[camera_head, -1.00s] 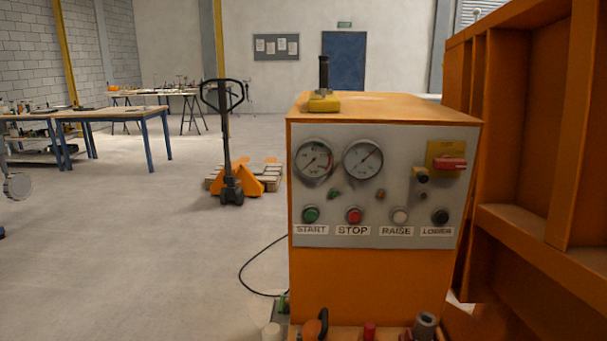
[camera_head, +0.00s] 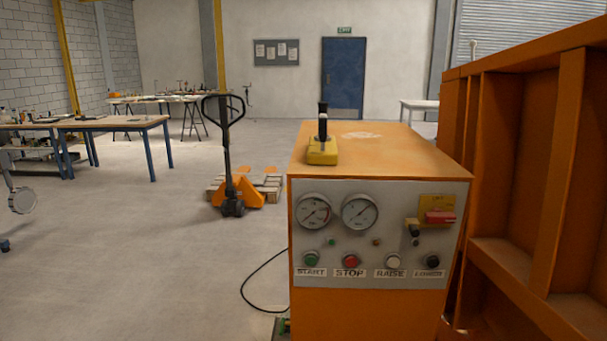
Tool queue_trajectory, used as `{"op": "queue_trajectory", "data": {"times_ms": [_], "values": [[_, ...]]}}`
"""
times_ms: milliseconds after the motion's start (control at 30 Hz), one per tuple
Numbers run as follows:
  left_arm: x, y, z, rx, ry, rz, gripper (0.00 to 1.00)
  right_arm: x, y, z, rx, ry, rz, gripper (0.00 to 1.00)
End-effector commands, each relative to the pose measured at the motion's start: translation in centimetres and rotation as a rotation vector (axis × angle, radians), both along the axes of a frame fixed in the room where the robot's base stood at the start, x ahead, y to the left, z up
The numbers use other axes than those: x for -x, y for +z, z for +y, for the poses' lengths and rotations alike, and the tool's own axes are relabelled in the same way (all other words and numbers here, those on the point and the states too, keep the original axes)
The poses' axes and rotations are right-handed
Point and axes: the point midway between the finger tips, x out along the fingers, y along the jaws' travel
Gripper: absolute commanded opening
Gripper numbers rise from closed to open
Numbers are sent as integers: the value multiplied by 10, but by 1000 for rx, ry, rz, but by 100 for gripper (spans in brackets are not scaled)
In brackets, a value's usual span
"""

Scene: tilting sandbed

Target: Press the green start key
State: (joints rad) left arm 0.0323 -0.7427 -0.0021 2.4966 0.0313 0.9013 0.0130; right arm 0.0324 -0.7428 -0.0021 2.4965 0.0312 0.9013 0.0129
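The green start key (camera_head: 311,258) is a round button at the lower left of the grey control panel (camera_head: 340,242), above a START label. The panel is on the front of an orange cabinet (camera_head: 365,315). To its right are the red stop key (camera_head: 351,261), the white raise key (camera_head: 393,261) and the black lower key (camera_head: 433,261). Nothing covers the start key. Neither of my grippers is in view.
A yellow joystick box (camera_head: 322,150) stands on the cabinet top. A large orange ribbed structure (camera_head: 530,170) rises close on the right. A pallet jack (camera_head: 232,195) stands behind on the left, and a black cable (camera_head: 262,275) lies beside the cabinet.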

Motion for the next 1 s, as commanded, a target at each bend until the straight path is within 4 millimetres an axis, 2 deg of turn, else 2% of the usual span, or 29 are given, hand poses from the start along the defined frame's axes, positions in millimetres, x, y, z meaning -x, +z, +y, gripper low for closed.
{"op": "queue_trajectory", "data": {"times_ms": [33, 200, 233, 1000], "values": [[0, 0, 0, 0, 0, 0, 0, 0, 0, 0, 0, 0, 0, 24], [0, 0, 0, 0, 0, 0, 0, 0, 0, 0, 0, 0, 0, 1], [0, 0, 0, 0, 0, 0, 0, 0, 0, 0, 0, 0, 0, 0], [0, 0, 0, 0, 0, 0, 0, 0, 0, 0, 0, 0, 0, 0]]}}
